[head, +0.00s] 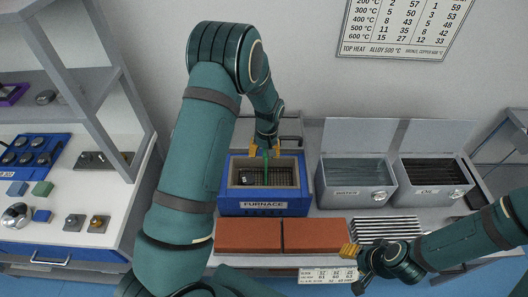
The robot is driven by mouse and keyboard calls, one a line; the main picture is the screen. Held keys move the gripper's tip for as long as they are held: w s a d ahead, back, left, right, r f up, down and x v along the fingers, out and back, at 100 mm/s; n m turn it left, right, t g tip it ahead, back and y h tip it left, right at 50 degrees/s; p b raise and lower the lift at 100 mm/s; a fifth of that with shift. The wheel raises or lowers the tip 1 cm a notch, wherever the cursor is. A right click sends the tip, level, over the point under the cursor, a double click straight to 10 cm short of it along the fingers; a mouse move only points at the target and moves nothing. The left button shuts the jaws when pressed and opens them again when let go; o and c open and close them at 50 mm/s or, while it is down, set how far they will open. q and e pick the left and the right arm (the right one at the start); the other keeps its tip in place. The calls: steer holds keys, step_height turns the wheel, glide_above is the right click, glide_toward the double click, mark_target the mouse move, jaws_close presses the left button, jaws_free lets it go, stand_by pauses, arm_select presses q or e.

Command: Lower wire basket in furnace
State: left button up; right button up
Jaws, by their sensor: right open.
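The blue furnace (264,208), labelled FURNACE, stands open-topped on the bench in the middle. The dark wire basket (281,178) is inside the furnace opening, with a thin green handle rising from it. Its depth against the furnace floor is hard to tell. My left gripper (265,151) is above the opening, its yellow fingertips on either side of the handle, and it appears shut on it. My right gripper (351,250) is open and empty at the front of the bench, to the right of the furnace.
Two reddish bricks (313,235) lie in front of the furnace. Two metal tanks with raised lids, one labelled QUENCH (354,190) and one OIL (433,192), stand to its right. A striped plate (386,228) lies before them. A shelf unit (120,185) with several small parts is at left.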

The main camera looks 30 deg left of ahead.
arm_select(q)
step_height(320, 180, up, 12)
steer(key=shift+w+d, duration=0.2)
steer(key=shift+d, duration=0.2)
stand_by(0.5)
